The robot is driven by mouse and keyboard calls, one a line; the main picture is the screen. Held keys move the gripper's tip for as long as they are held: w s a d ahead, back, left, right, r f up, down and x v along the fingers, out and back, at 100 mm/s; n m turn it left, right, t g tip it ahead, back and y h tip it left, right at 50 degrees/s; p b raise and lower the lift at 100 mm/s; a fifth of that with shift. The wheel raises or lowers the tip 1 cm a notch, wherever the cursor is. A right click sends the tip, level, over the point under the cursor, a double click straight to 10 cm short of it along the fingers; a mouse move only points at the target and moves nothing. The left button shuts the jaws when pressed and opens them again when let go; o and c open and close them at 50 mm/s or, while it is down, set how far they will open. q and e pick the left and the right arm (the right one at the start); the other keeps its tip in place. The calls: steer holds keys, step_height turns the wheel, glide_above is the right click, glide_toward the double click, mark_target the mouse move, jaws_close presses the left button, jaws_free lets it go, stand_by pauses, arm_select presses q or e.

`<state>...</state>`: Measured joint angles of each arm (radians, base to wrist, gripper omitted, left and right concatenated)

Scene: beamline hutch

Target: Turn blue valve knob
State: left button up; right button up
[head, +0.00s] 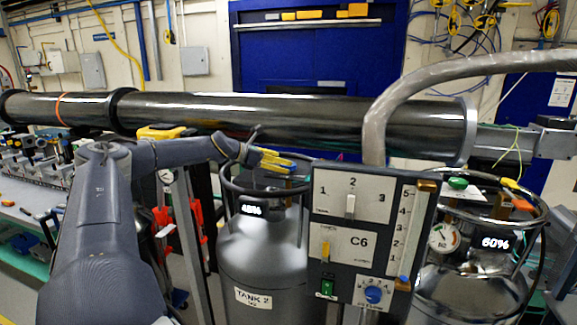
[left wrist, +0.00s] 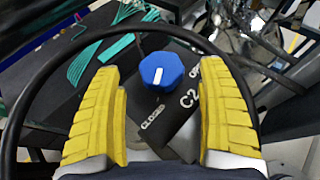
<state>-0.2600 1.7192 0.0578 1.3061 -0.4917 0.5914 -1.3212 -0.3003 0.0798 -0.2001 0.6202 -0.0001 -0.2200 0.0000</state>
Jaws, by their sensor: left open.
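The blue valve knob (left wrist: 162,70) sits on a dark plate marked C2, CLOSED and part of OPEN in the left wrist view. Its white mark runs roughly up and down the picture. My left gripper (left wrist: 161,110) is open, with its yellow ribbed fingers spread on either side, the knob between and beyond the tips and apparently untouched. In the head view my left gripper (head: 278,162) is over the top of tank 2 (head: 262,250), at its guard ring; I cannot clearly make out the knob there. My right gripper is not in view.
A control panel marked C6 (head: 345,262) stands right of my left gripper, with another blue knob (head: 373,294) low on it. A second tank (head: 470,297) reading 60% is at right. A long dark pipe (head: 270,113) crosses behind. The guard ring (left wrist: 128,29) encircles the knob.

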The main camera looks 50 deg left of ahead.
arm_select(q)
steer(key=shift+x, duration=1.8)
steer(key=shift+d, duration=0.1)
steer(key=c, duration=1.2)
